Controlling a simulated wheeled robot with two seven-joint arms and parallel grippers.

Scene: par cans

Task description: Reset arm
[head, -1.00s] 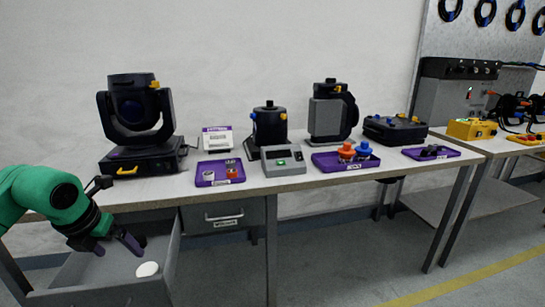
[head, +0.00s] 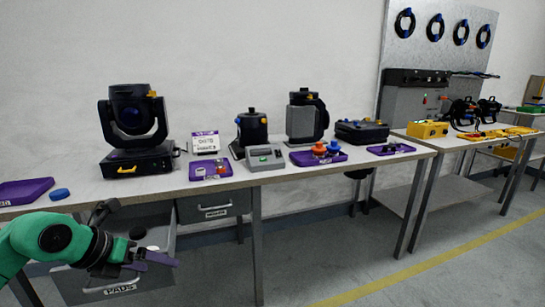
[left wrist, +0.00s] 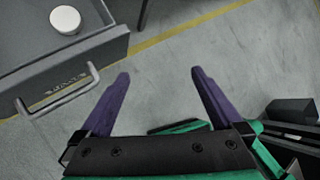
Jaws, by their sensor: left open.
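My left gripper (head: 158,260) is at the lower left of the head view, in front of the open drawer (head: 100,287) labelled PADS. In the left wrist view my left gripper (left wrist: 160,88) has its two purple fingers wide apart, with only grey floor between them. The drawer front (left wrist: 75,75) and its handle are to the left of the fingers there, apart from them. A white round pad (left wrist: 65,20) lies in the drawer. My right gripper is in neither view.
The table (head: 225,184) carries a moving-head light (head: 132,115), a purple tray with small parts (head: 210,172), a grey box with a display (head: 265,158) and other gear. A closed drawer (head: 214,207) is right of the open one. Floor at the right front is clear.

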